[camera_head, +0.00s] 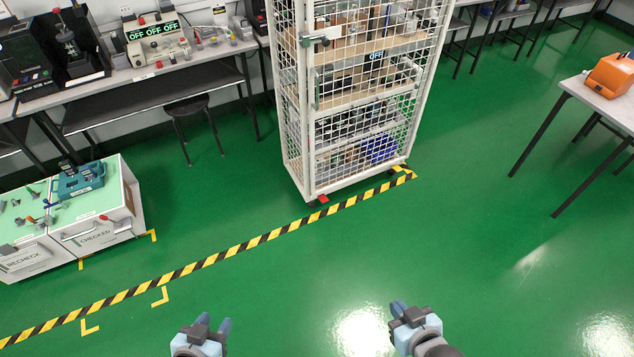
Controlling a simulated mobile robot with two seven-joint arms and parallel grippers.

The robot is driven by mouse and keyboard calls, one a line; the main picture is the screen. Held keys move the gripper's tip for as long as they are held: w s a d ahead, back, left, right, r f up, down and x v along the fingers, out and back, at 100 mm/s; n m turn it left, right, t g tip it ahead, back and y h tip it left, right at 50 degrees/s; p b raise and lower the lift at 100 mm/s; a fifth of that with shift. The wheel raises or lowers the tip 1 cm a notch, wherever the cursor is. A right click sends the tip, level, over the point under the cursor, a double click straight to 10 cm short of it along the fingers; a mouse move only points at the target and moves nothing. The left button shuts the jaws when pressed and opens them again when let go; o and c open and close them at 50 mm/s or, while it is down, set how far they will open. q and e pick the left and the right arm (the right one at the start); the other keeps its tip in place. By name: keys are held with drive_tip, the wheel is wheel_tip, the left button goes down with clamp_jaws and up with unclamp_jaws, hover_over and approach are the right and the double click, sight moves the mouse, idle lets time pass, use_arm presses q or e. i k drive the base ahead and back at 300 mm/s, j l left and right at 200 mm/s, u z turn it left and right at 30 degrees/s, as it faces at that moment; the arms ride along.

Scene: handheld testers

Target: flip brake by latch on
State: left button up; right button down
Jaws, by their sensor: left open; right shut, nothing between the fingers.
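A tall white wire-mesh cage trolley (310,130) stands at the upper middle behind the striped floor line. A latch (315,41) with a greenish knob sits high on its front left post. A small red pedal, which looks like a brake (323,199), sticks out at the foot of that same corner; its position is too small to tell. A small "OFF" display (376,56) shows on the cage. My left gripper (214,322) is open and empty at the bottom of the view. My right gripper (398,306) is shut and empty, to its right. Both are well apart from the cage.
A yellow-black striped line (240,246) crosses the green floor. White boxes marked CHECKED (97,238) and RECHECK stand at left. A workbench (165,71) with testers and a stool (187,108) are behind. A table (600,98) with an orange device is at right. The near floor is clear.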

sight(322, 197)
drive_tip(key=i+j, duration=0.2)
drive_tip(key=i, duration=0.25)
drive_tip(key=i+j, duration=0.15)
drive_tip(key=i, duration=0.35)
drive_tip(key=i+j, duration=0.2)
drive_tip(key=i, duration=0.25)
drive_tip(key=i+j, duration=0.2)
drive_tip(key=i, duration=0.25)
